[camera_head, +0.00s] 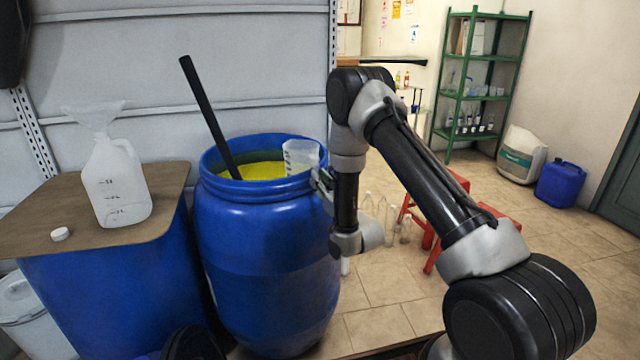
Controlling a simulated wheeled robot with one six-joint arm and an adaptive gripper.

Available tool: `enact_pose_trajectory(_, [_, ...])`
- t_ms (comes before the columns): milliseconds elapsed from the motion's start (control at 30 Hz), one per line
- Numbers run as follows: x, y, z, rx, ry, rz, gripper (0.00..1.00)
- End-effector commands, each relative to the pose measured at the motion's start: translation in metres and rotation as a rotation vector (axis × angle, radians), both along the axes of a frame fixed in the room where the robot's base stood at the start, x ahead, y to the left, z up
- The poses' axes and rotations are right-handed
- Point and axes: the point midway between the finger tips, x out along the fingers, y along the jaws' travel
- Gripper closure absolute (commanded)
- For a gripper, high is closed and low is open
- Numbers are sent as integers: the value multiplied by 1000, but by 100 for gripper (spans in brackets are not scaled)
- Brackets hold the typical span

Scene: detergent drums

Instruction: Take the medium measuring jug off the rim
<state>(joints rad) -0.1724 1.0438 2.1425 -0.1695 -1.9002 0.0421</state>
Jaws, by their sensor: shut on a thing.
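A translucent white measuring jug (301,157) is at the right rim of the open blue drum (265,250). Its body shows on the inner side of the rim, above the yellow liquid (262,170). My gripper (322,182) is at the outer right side of the rim, beside the jug, and is shut on the jug. The fingertips are small and partly hidden, and the jug's handle cannot be made out. I cannot tell whether the jug still touches the rim.
A black stick (208,115) leans out of the drum. Left of it, a board (170,185) on another blue drum bears a jug-shaped container with a funnel (118,185) and a white cap (60,234). Clear bottles (390,222) and a red stool (434,225) stand on the floor behind my arm.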

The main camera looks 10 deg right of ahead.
Motion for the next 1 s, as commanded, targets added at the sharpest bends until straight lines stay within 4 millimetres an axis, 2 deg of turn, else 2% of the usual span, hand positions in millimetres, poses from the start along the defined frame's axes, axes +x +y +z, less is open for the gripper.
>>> enact_pose_trajectory(33, [4, 1, 7, -12, -43, 2, 100])
enact_pose_trajectory(167, [4, 2, 13, -27, -75, 3, 100])
enact_pose_trajectory(1000, [3, 2, 101, -27, -68, 3, 100])
